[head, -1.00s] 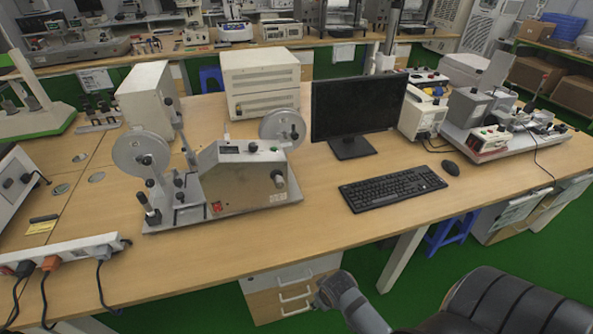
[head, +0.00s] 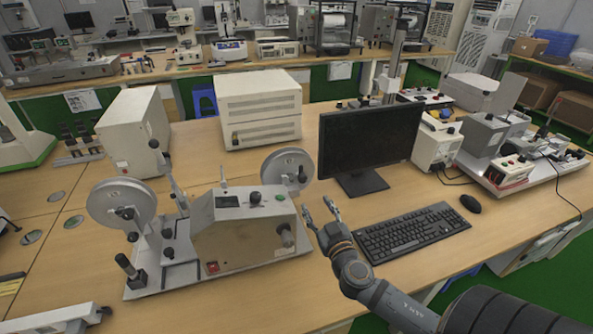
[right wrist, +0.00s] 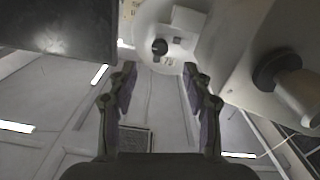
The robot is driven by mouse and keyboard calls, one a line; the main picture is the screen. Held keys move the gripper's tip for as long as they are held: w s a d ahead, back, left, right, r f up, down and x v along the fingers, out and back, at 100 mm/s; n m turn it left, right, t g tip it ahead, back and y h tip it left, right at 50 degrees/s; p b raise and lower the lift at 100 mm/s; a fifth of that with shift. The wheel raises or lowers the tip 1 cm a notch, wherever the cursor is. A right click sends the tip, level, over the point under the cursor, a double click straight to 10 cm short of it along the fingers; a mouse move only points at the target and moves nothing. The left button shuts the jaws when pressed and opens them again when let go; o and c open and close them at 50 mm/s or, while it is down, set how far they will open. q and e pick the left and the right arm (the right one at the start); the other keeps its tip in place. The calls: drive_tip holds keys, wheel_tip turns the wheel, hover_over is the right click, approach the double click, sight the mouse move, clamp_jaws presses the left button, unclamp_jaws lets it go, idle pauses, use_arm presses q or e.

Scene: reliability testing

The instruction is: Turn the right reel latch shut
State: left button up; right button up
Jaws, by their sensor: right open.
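The tester (head: 238,239) is a grey-beige box on a metal base, with a disc reel on each side. The right reel (head: 286,160) stands at its back right. In the right wrist view the right reel (right wrist: 150,22) is a pale disc with a dark hub piece (right wrist: 160,46), which may be the latch; its turn position cannot be told. My right gripper (head: 318,210) is open and empty, in front of and right of the reel, apart from it. In the right wrist view its fingers (right wrist: 159,72) frame the hub from below. The left gripper is not in view.
The monitor (head: 369,138) stands right of the reel, close to the gripper. The keyboard (head: 412,232) lies beside my right wrist. The tester's side knob (head: 287,236) sticks out near the gripper, also at right in the wrist view (right wrist: 290,85).

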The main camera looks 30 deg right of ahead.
sight(304, 180)
drive_tip(key=p+x, duration=0.1)
drive_tip(key=x, duration=0.2)
drive_tip(key=r+p+x, duration=0.1)
drive_tip(key=p+x, duration=0.1)
drive_tip(key=x, duration=0.2)
drive_tip(key=shift+r, duration=0.2)
drive_tip(key=x, duration=0.2)
drive_tip(key=shift+w+f+p, duration=0.1)
drive_tip(key=shift+w+p, duration=0.25)
drive_tip(key=shift+w, duration=0.05)
drive_tip(key=shift+w+f, duration=0.1)
drive_tip(key=shift+w, duration=0.05)
drive_tip(key=shift+c, duration=0.4)
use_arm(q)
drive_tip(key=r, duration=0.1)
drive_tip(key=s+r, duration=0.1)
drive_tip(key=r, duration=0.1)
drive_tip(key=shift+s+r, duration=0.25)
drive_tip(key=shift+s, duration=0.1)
use_arm(e)
clamp_jaws()
